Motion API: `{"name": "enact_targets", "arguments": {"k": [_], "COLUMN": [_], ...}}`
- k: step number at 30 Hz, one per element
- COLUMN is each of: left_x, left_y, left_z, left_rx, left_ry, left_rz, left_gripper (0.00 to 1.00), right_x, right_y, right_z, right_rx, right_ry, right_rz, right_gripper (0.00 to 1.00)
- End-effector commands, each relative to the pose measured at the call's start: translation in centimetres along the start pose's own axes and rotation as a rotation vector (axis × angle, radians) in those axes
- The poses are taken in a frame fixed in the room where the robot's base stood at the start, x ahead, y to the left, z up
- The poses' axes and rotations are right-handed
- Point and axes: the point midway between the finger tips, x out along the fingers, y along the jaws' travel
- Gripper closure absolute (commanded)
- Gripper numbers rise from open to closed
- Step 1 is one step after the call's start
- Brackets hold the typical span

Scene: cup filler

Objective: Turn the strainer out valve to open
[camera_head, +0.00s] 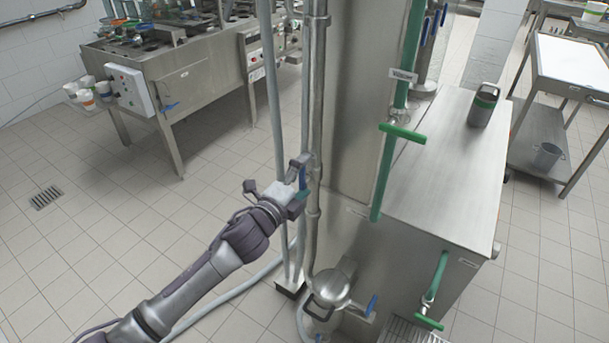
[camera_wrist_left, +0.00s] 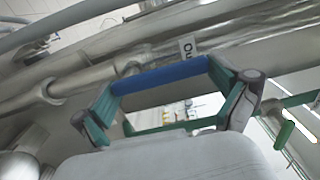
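My left gripper (camera_head: 299,178) reaches from the left to the tall steel pipe (camera_head: 315,110) in the head view. In the left wrist view, its teal fingers (camera_wrist_left: 163,78) are spread wide. A blue valve handle (camera_wrist_left: 160,73) lies crosswise between the fingertips, at or very near both tips; I cannot tell whether they touch it. In the head view the handle shows as a small blue piece (camera_head: 302,178) partly hidden by the gripper. My right gripper is not in view.
A steel tank (camera_head: 445,165) with green-handled pipes (camera_head: 403,132) stands to the right. A round steel strainer-like vessel (camera_head: 331,286) with a blue handle (camera_head: 371,306) sits low near the pipes. A filling machine (camera_head: 190,85) stands at the back left.

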Motion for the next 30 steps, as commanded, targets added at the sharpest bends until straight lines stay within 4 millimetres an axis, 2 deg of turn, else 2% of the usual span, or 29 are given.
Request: {"name": "enact_targets", "arguments": {"k": [11,14,24,30], "left_x": [-0.6,-1.9,-9.1,-11.5], "left_y": [0.1,0.1,0.1,0.1], "left_z": [0.1,0.1,0.0,0.0], "left_rx": [-0.006,-0.006,-0.005,-0.004], "left_ry": [-0.001,-0.001,0.0,0.0], "left_rz": [0.002,0.002,0.003,0.002], "left_gripper": [0.0,0.0,0.0,0.0], "right_x": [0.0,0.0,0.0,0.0], "right_y": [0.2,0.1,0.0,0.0], "right_z": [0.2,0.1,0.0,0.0], "right_rx": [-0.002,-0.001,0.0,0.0], "right_ry": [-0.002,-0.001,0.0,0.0], "right_rz": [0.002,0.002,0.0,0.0], "right_gripper": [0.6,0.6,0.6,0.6]}}
